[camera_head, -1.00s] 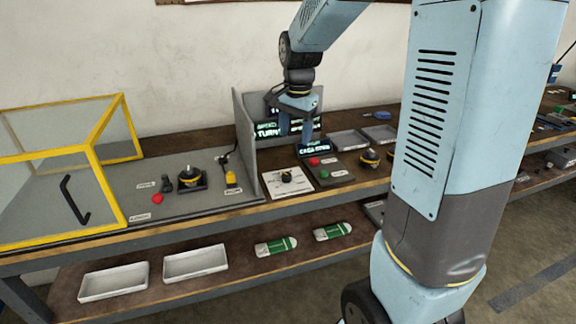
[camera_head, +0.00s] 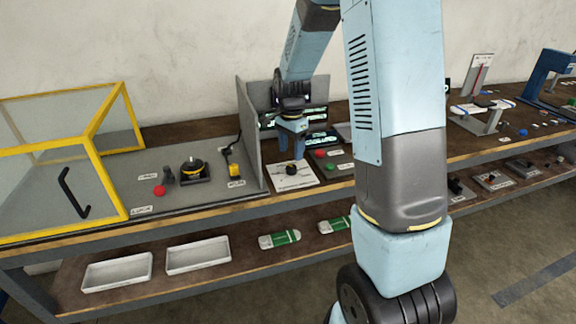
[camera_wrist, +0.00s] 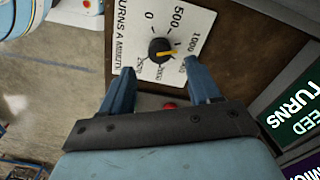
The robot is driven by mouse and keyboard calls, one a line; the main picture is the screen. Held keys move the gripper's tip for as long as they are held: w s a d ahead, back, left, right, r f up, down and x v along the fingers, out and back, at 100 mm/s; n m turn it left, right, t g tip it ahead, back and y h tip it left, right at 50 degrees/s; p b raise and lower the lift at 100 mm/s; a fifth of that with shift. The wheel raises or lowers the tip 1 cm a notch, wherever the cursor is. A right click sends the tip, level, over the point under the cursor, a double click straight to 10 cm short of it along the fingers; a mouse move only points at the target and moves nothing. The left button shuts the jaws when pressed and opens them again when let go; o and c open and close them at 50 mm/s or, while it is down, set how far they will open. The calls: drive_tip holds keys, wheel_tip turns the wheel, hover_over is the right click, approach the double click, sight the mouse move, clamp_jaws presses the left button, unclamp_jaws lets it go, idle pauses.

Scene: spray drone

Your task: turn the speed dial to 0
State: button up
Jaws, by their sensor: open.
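The speed dial (camera_wrist: 158,50) is a round black knob with a yellow pointer on a white plate (camera_wrist: 122,62) marked with numbers. In the wrist view the pointer aims right, around the 1000 mark and away from the 0. In the head view the dial (camera_head: 291,169) sits on its plate (camera_head: 280,182) on the bench. My gripper (camera_wrist: 160,78) is open and empty. Its two blue fingers stand on either side below the dial in the wrist view, apart from it. In the head view my gripper (camera_head: 291,150) is just above and behind the dial.
A grey partition (camera_head: 250,140) stands left of the dial. Lit screens stand behind; one green sign (camera_wrist: 300,115) shows at the wrist view's right. A red button (camera_head: 319,153) and green button (camera_head: 329,166) sit right of the plate. A yellow-framed clear box (camera_head: 60,150) stands far left.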

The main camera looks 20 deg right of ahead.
sight(290, 167)
drive_tip(key=shift+f, duration=3.2)
drive_tip(key=c, duration=1)
drive_tip(key=shift+a, duration=0.25)
drive_tip(key=shift+c, duration=0.2)
drive_tip(key=shift+d, duration=0.15)
